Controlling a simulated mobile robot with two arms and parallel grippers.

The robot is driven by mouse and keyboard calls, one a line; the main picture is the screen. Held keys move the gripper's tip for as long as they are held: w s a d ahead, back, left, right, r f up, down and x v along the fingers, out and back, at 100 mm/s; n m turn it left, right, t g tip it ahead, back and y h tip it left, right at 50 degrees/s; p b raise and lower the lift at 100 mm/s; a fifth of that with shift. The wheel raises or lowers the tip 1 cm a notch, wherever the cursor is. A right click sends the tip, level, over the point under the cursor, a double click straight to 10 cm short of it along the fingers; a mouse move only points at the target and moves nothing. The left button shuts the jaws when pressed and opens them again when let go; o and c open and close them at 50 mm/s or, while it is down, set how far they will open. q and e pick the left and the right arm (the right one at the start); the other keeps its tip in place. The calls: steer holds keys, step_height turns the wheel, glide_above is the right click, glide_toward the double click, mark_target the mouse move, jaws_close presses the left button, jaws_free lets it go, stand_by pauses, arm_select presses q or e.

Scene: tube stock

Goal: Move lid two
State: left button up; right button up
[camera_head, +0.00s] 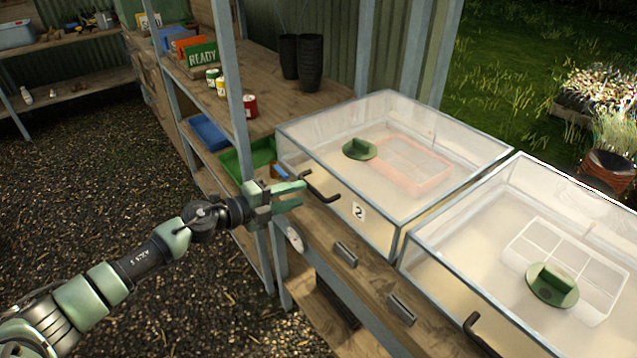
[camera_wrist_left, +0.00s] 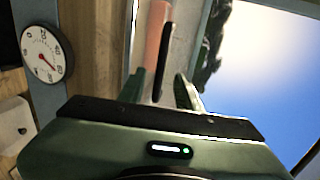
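Lid two is the clear, blue-grey framed cover (camera_head: 462,140) of the left box, marked by a white "2" plate (camera_head: 358,211). It lies closed. Its black bar handle (camera_head: 323,188) sticks out from the front edge. My left gripper (camera_head: 302,195) is at this handle, its two green fingers apart. In the left wrist view a black bar (camera_wrist_left: 162,62), which looks like the handle, shows between the fingers (camera_wrist_left: 158,90). I cannot tell whether they touch it. My right gripper is not in view.
A second clear-covered box (camera_head: 470,235) with its own black handle (camera_head: 480,335) stands at the right. A shelf post (camera_head: 236,80) rises behind my left gripper.

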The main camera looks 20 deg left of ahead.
mark_target(313, 188)
arm_select(q)
steer(key=x, duration=0.2)
steer(key=shift+w+d+r, duration=0.1)
steer(key=shift+w+d, duration=0.15)
steer(key=shift+d, duration=0.1)
steer(key=shift+x, duration=1.2)
steer(key=shift+w, duration=0.25)
jaws_close()
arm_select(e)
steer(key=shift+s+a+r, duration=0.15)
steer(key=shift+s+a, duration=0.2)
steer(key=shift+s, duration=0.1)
arm_select(q)
steer(key=shift+f, duration=0.25)
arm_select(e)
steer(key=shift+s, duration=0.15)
